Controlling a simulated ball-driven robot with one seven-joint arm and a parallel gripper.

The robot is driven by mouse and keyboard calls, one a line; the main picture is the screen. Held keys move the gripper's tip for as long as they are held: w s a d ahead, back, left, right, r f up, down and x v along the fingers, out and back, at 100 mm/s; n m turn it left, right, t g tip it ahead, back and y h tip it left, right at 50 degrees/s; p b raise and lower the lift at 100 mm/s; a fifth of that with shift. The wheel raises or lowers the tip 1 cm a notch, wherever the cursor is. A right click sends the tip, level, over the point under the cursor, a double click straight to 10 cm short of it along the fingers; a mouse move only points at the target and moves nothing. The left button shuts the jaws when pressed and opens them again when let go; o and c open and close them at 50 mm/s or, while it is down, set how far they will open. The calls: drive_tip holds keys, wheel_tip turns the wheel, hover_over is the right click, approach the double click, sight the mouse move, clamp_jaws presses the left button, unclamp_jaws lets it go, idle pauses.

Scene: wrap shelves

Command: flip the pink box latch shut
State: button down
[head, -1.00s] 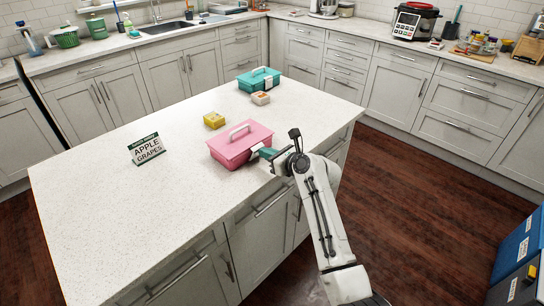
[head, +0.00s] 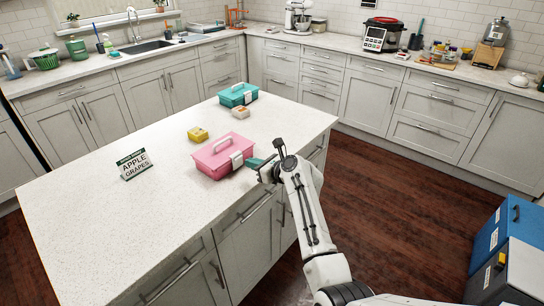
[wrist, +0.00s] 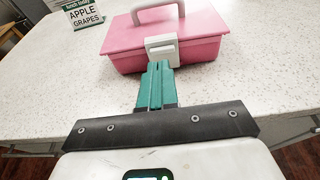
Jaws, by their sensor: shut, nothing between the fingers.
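The pink box (head: 212,163) stands on the white island top with its lid down and its pale handle upright. Its white latch (head: 237,160) is on the front side facing my arm. In the wrist view the latch (wrist: 162,50) appears to lie against the box front (wrist: 198,52), across the lid seam; whether it is fully fastened I cannot tell. My gripper (head: 250,162) has teal fingers, shut and empty, just in front of the latch. In the wrist view the fingertips (wrist: 159,66) point at the latch's lower end and hide a little below it. I cannot tell whether they touch.
A yellow box (head: 198,134), a small pale box (head: 241,112) and a teal box (head: 236,96) stand behind the pink box. A sign reading "APPLE GRAPES" (head: 134,165) stands to the left. The island's near left is clear.

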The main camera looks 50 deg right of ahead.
drive_tip(key=shift+s+r, duration=0.3)
drive_tip(key=shift+s, duration=0.2)
drive_tip(key=s+r, duration=0.6)
drive_tip(key=shift+r, duration=0.2)
drive_tip(key=shift+s+f, duration=0.1)
drive_tip(key=s+a+f+n+g+y, duration=0.1)
drive_tip(key=s+a+f+n+g, duration=0.6)
drive_tip(key=s+a+f+n, duration=0.8)
drive_tip(key=s+a+f+n+g+h, duration=0.1)
drive_tip(key=s+a+n+g, duration=0.2)
drive_tip(key=s+n, duration=0.7)
drive_tip(key=s+a+f+n+g, duration=0.2)
drive_tip(key=s+a+n+g, duration=0.1)
drive_tip(key=s+n, duration=0.6)
drive_tip(key=shift+s+a+n+g+h, duration=0.3)
drive_tip(key=shift+s+n+g+h, duration=0.1)
drive_tip(key=shift+s+g, duration=0.15)
